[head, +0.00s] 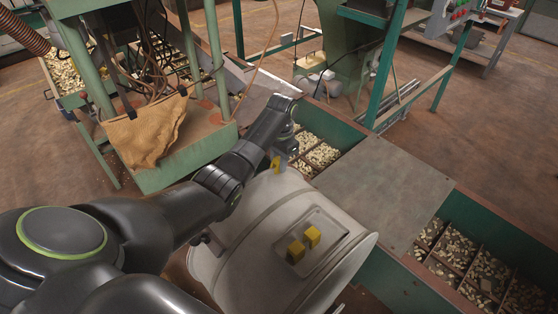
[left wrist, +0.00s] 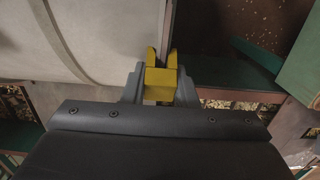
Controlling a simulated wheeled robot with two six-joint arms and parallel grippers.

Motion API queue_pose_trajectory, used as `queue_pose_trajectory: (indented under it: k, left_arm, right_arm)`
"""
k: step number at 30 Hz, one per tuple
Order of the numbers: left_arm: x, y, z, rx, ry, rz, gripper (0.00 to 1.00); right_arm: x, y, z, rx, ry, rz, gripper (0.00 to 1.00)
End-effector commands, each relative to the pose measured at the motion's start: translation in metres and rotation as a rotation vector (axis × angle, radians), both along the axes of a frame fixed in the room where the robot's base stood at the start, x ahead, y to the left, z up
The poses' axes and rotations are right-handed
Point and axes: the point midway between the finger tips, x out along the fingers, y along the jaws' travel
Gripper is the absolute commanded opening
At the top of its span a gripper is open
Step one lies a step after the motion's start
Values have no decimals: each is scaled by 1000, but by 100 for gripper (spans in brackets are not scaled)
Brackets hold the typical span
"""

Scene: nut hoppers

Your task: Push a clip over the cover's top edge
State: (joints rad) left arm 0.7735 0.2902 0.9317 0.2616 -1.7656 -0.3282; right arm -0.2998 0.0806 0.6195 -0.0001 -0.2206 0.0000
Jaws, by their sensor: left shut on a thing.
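My left gripper (head: 279,160) reaches past the far side of a pale drum and is shut on a yellow clip (head: 275,165). In the left wrist view the clip (left wrist: 160,82) sits between the gripper's fingers (left wrist: 160,90), its two prongs pointing away from the wrist. A thin edge lies near the prong tips; I cannot tell whether it is between them. Two more yellow clips, one (head: 312,236) and another (head: 295,251), stand on a tray (head: 330,221) on the drum. A flat grey plate (head: 385,190), perhaps the cover, lies across the hoppers. My right gripper is not in view.
The pale drum (head: 235,262) stands close under my left arm. Hopper bins with nuts lie beyond the gripper (head: 318,152) and at the lower right (head: 452,247). A green frame with a brown sack (head: 145,130) stands at the left. Open floor lies at the upper right.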

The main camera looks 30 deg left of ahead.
Motion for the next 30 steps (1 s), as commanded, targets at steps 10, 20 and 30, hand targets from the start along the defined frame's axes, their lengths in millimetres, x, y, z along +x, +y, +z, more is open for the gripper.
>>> queue_pose_trajectory:
  k: [10,20,30]
  left_arm:
    - [-2,0,-4,0,0,0,4]
    - [-3,1,-8,0,0,0,4]
    - [-4,1,-9,0,0,0,4]
  right_arm:
    - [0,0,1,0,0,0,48]
    - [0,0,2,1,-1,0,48]
    - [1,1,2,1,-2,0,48]
